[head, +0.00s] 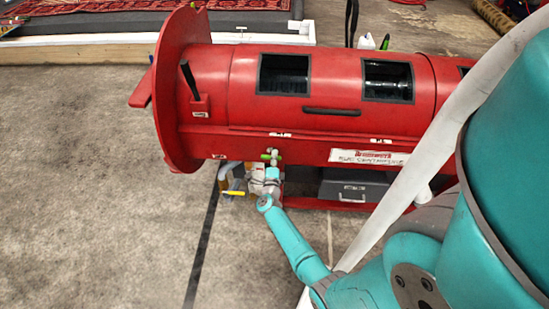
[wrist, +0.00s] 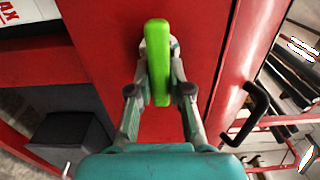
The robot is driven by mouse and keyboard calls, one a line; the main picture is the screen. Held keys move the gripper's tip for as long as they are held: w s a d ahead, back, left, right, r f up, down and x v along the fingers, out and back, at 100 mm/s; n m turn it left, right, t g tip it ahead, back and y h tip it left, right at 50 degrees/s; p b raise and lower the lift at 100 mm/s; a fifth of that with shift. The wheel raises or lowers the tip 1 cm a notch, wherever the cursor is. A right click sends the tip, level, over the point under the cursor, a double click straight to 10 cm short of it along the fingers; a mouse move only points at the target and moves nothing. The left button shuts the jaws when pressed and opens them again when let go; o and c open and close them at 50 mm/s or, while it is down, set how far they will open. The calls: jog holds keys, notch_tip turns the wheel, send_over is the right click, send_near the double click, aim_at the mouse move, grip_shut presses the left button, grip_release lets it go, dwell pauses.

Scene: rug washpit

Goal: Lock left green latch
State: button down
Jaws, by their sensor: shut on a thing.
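The green latch (wrist: 161,68) is a bright green bar on a pale metal mount on the red machine's flat front. In the wrist view the bar runs up and down the picture. My gripper (wrist: 160,92) has one finger on each side of the bar and is shut on its lower part. In the head view the latch (head: 266,156) shows as a small bit of green at the machine's lower front edge. My gripper (head: 272,170) is right below it and hides part of it. The latch's mount is partly hidden behind the bar.
The red centrifuge (head: 215,85) has open windows, a black handle (head: 331,112) and a white sign (head: 367,157). A dark grey box (head: 352,186) sits underneath. A yellow-handled part (head: 233,193) is just left of my gripper. Concrete floor (head: 90,180) is clear at left.

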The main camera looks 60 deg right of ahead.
jog(key=shift+a+f, duration=0.1)
jog(key=c, duration=1.1)
grip_release()
jog(key=v, duration=1.2)
jog(key=s+a+r+n+t+y, duration=0.2)
jog(key=s+a+n+t, duration=0.1)
jog(key=a+n, duration=0.3)
jog(key=s+a+r+n+t+y, duration=0.2)
jog(key=s+a+n+t, duration=0.15)
jog(key=a, duration=0.35)
jog(key=s+a+r+n+y, duration=0.4)
jog(key=s+a+r+n, duration=0.2)
jog(key=a+n, duration=0.1)
jog(key=s+a+r+n+t+y, duration=0.1)
jog(key=s+a+r+n+y, duration=0.3)
jog(key=s+a+r+n, duration=0.2)
jog(key=s+a+r+n+y, duration=0.4)
jog(key=s+a+r+n, duration=0.2)
jog(key=a+r+n, duration=0.1)
jog(key=shift+s+a+r+n+t+y, duration=0.15)
jog(key=shift+a+n+t+y, duration=0.25)
jog(key=shift+n, duration=0.65)
